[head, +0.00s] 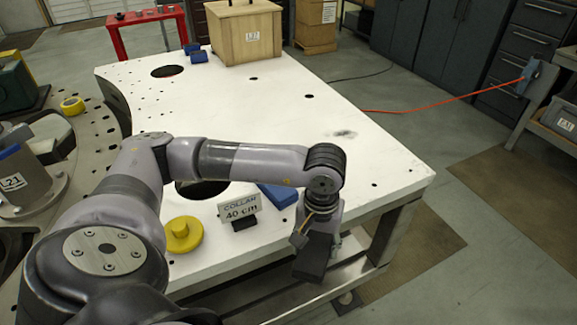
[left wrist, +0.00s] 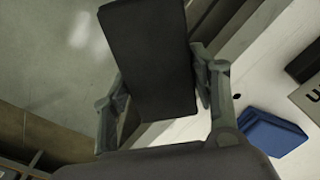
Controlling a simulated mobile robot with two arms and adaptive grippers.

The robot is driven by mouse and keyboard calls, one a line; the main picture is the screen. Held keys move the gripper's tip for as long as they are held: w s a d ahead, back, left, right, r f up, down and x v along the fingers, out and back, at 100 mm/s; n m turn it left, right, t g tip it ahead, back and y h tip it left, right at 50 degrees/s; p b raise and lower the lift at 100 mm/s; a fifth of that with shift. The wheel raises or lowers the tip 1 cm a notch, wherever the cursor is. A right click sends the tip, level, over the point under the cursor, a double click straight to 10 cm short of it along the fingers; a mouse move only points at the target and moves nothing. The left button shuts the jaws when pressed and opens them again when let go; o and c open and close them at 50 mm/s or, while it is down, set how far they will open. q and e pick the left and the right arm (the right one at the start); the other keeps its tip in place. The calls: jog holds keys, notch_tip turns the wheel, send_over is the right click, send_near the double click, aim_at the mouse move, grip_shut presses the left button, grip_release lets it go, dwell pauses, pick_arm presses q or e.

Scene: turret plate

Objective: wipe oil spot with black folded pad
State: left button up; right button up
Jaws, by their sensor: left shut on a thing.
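The black folded pad (head: 313,258) hangs down from my left gripper (head: 318,228) at the near edge of the white turret plate (head: 290,100). In the left wrist view the pad (left wrist: 150,60) sits between both fingers of my left gripper (left wrist: 160,100), which is shut on it. The oil spot (head: 345,134) is a dark grey smudge on the plate's right part, farther back than the gripper. The pad is well apart from the spot. My right gripper is not in view.
A blue block (head: 278,195), a "COLLAR 40 cm" sign (head: 240,210) and a yellow disc (head: 183,234) are near the plate's front. A wooden crate (head: 245,35) and blue blocks (head: 198,56) stand at the back. The plate around the spot is clear.

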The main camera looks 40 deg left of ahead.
pick_arm(q)
jog(key=s+d+f+m, duration=0.4)
jog(key=s+d+f, duration=0.1)
jog(key=f, duration=0.3)
jog(key=shift+s+f+m, duration=0.4)
jog(key=shift+s, duration=0.15)
